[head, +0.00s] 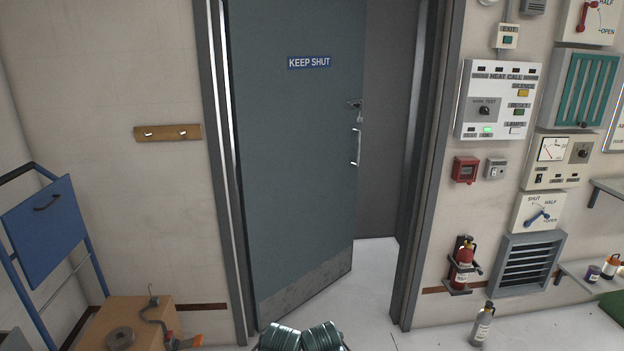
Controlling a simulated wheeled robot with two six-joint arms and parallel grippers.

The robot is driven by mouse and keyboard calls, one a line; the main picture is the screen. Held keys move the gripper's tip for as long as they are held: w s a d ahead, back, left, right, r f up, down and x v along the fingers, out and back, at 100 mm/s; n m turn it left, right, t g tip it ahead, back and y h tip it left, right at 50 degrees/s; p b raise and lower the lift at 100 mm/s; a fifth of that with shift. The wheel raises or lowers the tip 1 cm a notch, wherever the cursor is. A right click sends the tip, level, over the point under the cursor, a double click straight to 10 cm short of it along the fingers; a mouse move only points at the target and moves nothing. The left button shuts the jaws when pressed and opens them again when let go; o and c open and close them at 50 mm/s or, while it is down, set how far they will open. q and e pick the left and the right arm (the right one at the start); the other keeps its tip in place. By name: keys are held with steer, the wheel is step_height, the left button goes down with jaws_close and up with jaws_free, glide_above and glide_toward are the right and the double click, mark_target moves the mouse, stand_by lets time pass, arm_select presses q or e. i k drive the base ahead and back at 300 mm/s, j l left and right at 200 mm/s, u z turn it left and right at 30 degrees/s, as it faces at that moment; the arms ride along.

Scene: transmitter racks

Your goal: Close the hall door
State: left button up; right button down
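The hall door (290,170) is a grey-blue panel with a "KEEP SHUT" sign (309,62) and a metal kick plate along its bottom. It stands ajar, hinged on the left, with its free right edge swung away from me. A lock with keys (357,107) and an upright pull handle (356,147) sit near that edge. A gap shows between the edge and the right side of the door frame (429,165). Neither of my grippers is in view.
Two green ribbed cylinders (300,337) show at the bottom edge; I cannot tell what they are. A wooden box (125,318) and blue trolley (45,225) stand left. The doorway floor (375,285) looks clear.

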mark_target(295, 68)
steer(key=i+l, duration=0.1)
steer(key=i, duration=3.15)
steer(key=j+u, duration=0.05)
steer(key=j, duration=0.05)
